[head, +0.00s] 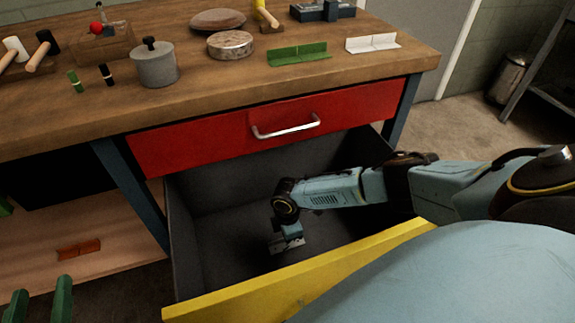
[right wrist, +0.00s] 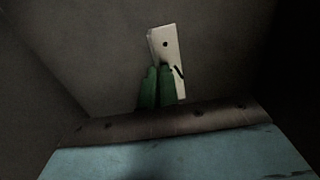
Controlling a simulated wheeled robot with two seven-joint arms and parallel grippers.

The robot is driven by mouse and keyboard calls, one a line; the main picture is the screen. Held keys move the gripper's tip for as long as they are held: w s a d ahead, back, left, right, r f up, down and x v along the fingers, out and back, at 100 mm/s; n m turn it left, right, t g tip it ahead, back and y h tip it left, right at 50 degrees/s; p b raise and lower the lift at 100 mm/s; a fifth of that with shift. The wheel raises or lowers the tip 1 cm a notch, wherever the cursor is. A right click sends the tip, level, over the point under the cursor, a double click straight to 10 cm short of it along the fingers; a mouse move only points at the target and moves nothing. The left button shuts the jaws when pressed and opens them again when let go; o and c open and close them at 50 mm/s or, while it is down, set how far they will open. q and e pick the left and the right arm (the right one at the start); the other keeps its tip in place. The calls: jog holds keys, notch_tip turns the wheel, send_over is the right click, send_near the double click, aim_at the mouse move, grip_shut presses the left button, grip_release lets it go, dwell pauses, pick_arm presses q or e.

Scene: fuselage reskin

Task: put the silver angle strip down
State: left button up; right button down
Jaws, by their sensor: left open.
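My right gripper (right wrist: 157,87) is down inside the open drawer. Its green fingers are close together on a pale silver angle strip (right wrist: 166,55) with a dark hole, which reaches out past the fingertips. In the head view the strip (head: 279,246) is a small grey shape low in the drawer, partly hidden by my wrist. I cannot tell whether it touches the drawer floor. My left gripper (head: 40,300) is open and empty at the lower left, outside the drawer.
The drawer (head: 215,250) has dark walls and a yellow front edge; its floor left of my wrist is clear. Above it are a red closed drawer (head: 200,142) and a wooden bench with a green angle strip (head: 299,55), another pale angle strip (head: 373,42) and a pot (head: 154,66).

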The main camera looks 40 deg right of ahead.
jog(key=shift+f, duration=0.4)
notch_tip(320, 180, down, 4)
jog(key=b, duration=0.2)
jog(key=shift+r+b, duration=0.15)
jog(key=shift+b, duration=0.15)
pick_arm(q)
notch_tip(320, 180, up, 9)
jog(key=s+t+h, duration=0.2)
jog(key=t, duration=0.4)
jog(key=shift+d+t, duration=0.4)
jog(key=shift+d, duration=0.05)
jog(key=shift+r, duration=0.1)
pick_arm(e)
jog(key=c, duration=2.1)
grip_release()
jog(key=shift+f, duration=0.25)
jog(key=o, duration=0.4)
pick_arm(q)
jog(key=shift+s+r, duration=0.1)
jog(key=shift+r, duration=0.05)
pick_arm(e)
jog(key=shift+r, duration=0.15)
